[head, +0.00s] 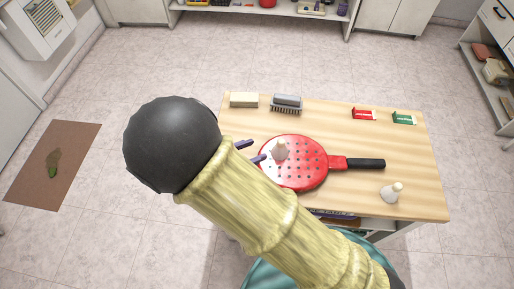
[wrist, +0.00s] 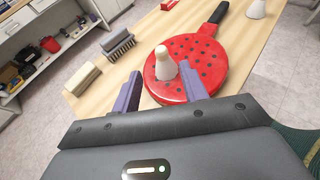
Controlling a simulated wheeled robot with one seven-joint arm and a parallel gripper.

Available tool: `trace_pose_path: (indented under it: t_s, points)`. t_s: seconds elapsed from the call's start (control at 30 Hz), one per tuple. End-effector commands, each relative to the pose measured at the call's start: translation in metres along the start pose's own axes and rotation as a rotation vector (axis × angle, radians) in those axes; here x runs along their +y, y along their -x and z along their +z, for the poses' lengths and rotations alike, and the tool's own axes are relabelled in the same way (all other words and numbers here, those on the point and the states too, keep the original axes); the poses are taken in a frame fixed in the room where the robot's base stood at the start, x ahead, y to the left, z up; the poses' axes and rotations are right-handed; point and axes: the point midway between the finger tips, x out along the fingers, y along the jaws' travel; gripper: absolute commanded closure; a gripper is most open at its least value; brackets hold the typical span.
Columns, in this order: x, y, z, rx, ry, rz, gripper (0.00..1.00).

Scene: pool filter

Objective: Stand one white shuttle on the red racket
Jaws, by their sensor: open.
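The red racket (head: 312,178) with dark holes and a black handle lies flat on the wooden table; it also shows in the wrist view (wrist: 210,62). One white shuttle (head: 281,151) stands upright on the racket's face, near the end away from the handle; in the wrist view this shuttle (wrist: 165,66) appears just beyond my fingertips. A second white shuttle (head: 391,193) stands on bare table near the handle, partly cut off at the top of the wrist view (wrist: 256,9). My gripper (head: 256,149) is open and empty, its purple fingers (wrist: 160,72) spread toward the first shuttle.
A beige block (head: 244,100) and a grey brush (head: 286,103) lie at the table's (head: 415,155) back left. A red box (head: 363,114) and a green box (head: 404,118) lie at the back right. The table's right side behind the handle is mostly clear.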

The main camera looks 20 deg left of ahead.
Motion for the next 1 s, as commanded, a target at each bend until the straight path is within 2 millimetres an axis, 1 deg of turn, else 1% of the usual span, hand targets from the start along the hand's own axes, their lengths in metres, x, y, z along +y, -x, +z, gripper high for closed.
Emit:
trace_pose_path:
  t_s: [0.73,0.87,0.97,1.0]
  points:
    - [-0.001,-0.002,0.001,0.003,-0.004,-0.004,0.56]
    - [-0.01,-0.015,0.008,0.045,-0.053,-0.064,0.56]
    - [-0.029,-0.036,0.019,0.115,-0.142,-0.168,0.56]
    - [-0.039,-0.045,0.023,0.153,-0.193,-0.22,0.56]
